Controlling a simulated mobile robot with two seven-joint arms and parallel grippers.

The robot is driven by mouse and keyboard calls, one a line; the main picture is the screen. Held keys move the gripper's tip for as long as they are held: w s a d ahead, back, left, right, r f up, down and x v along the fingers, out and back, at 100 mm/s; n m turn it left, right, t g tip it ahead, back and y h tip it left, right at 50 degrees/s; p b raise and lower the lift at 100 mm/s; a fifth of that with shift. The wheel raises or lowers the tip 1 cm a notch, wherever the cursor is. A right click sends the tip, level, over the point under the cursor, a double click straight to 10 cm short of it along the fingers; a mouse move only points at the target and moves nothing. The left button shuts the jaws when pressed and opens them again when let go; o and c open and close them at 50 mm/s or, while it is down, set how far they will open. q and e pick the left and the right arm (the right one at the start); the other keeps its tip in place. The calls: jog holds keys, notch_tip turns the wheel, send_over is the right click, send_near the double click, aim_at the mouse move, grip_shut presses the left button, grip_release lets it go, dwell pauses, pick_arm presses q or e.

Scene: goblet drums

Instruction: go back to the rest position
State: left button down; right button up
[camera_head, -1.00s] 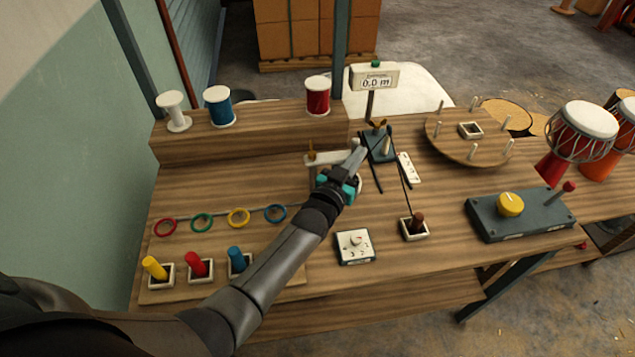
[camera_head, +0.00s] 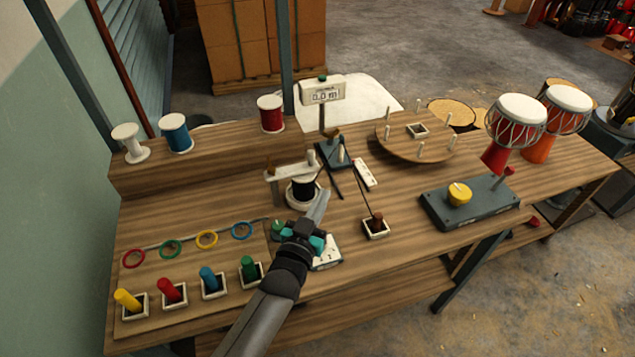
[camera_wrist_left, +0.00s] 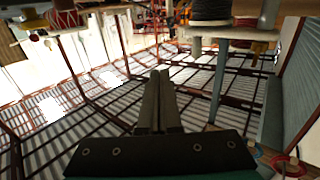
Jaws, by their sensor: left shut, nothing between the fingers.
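My left gripper (camera_head: 321,196) is shut and empty, held above the front middle of the wooden workbench (camera_head: 190,215). Its two fingers also show pressed together in the left wrist view (camera_wrist_left: 160,76). In the head view the fingertips appear just right of and in front of a black spool (camera_head: 303,190) on a white round base; the gap between them is hard to judge. The black spool also shows at the top of the wrist view (camera_wrist_left: 210,10). My right gripper is not in view.
White (camera_head: 129,142), blue (camera_head: 175,133) and red (camera_head: 271,114) spools stand on the rear shelf. Coloured rings and pegs lie at the left. A partly covered dial panel (camera_head: 328,262) is beneath my wrist. A control box (camera_head: 470,205) and drums (camera_head: 515,125) stand right.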

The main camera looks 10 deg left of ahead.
pick_arm(q)
jog(key=shift+g, duration=0.5)
jog(key=s, duration=0.2)
jog(key=s+d, duration=0.1)
jog(key=s, duration=0.1)
jog(key=shift+f, duration=0.3)
jog(key=s+a+g+y, duration=0.1)
jog(key=s+a+g, duration=0.25)
jog(key=s, duration=0.45)
jog(key=s+a+g+y, duration=0.1)
jog(key=s+a+g, duration=0.1)
jog(key=s+g, duration=0.45)
jog(key=s+a+g+y, duration=0.1)
jog(key=s+a+g, duration=0.2)
jog(key=s, duration=0.7)
notch_tip(320, 180, down, 25)
jog(key=s+g+b, duration=0.1)
jog(key=s+b, duration=0.1)
jog(key=b, duration=0.1)
jog(key=s+a+f+g+b, duration=0.1)
jog(key=s+a+f+b, duration=0.1)
jog(key=s+f, duration=1.3)
notch_tip(320, 180, down, 3)
jog(key=shift+a+r+m+g+b, duration=0.2)
jog(key=shift+m+g+b, duration=0.1)
jog(key=shift+b, duration=0.3)
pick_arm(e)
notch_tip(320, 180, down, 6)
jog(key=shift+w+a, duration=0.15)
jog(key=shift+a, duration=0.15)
